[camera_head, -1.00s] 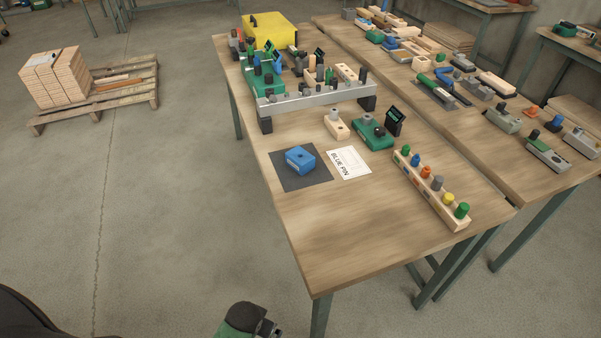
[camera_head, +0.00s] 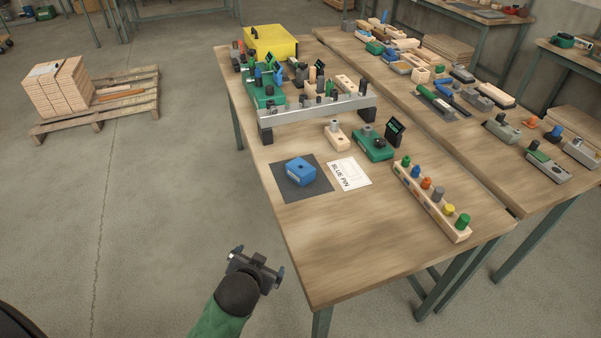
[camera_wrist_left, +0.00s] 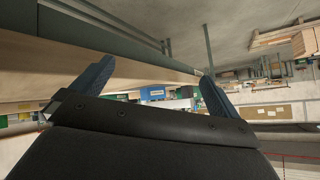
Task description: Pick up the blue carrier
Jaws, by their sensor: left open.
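The blue carrier (camera_head: 300,171) is a small blue block with a dark hole in its top. It sits on a dark grey mat (camera_head: 318,188) near the left edge of the front table. My left gripper (camera_head: 258,262) is open and empty, in front of the table's left edge and apart from the carrier. In the left wrist view its two fingers (camera_wrist_left: 155,85) are spread wide. A blue shape (camera_wrist_left: 158,92) shows between them and looks like the carrier. My right gripper is in neither view.
A white "BLUE PIN" card (camera_head: 349,174) lies beside the mat. A wooden rack of coloured pins (camera_head: 433,200) stands to the right. A green block (camera_head: 373,145) and a raised metal bar (camera_head: 315,112) are behind. The table's front (camera_head: 360,255) is clear.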

